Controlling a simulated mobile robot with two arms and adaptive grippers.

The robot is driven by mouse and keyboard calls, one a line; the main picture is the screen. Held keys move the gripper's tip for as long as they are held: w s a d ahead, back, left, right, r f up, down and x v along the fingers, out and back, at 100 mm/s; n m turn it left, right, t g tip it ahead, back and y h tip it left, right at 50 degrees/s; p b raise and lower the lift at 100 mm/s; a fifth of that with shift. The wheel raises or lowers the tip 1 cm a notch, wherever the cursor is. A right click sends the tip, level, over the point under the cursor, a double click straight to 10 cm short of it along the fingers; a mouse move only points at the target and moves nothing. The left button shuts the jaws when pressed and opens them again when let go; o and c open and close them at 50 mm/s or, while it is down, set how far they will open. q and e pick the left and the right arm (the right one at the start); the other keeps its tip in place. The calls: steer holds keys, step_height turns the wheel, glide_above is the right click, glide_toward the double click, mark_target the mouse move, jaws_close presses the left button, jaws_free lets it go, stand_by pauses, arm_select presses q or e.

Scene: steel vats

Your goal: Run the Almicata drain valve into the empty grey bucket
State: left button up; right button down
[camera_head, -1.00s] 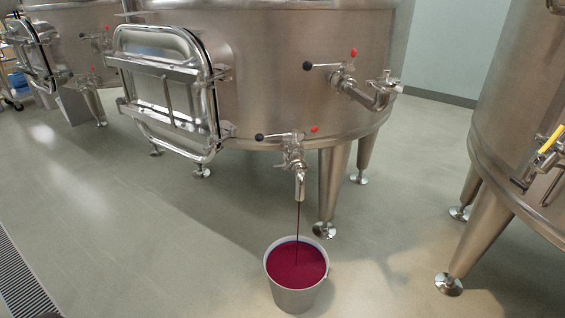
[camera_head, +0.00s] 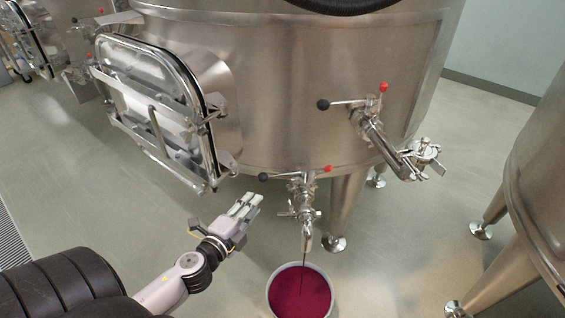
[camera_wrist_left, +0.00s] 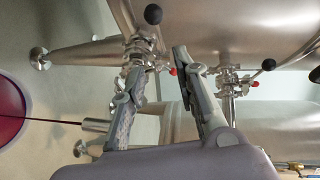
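The grey bucket (camera_head: 329,282) stands on the floor below the vat's drain valve (camera_head: 301,195), and dark red wine (camera_head: 298,293) fills it to near the rim. A thin dark stream runs from the spout into it. The valve handle, with a black knob (camera_head: 263,177) and a red end (camera_head: 327,169), lies roughly level. My left gripper (camera_head: 250,203) is open and empty, left of the valve and apart from it. In the left wrist view its fingers (camera_wrist_left: 160,62) are spread, with the valve (camera_wrist_left: 139,48) beyond them and the bucket at the left edge. My right gripper is not in view.
The steel vat (camera_head: 290,90) carries a hatch (camera_head: 155,100) at left and an upper valve (camera_head: 375,130) at right. A second vat (camera_head: 540,190) stands at right. Vat legs (camera_head: 350,205) stand behind the bucket. The floor at left is clear.

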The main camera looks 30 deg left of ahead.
mark_target(280, 175)
arm_select(q)
steer(key=w+f, duration=0.1)
steer(key=w, duration=0.4)
steer(key=w+a, duration=0.1)
steer(key=w, duration=0.5)
steer(key=w+f, duration=0.1)
steer(key=w, duration=0.4)
steer(key=shift+w+a+f+p, duration=0.25)
steer(key=shift+a+f+p, duration=0.05)
steer(key=shift+p, duration=0.05)
steer(key=shift+c, duration=0.2)
jaws_close()
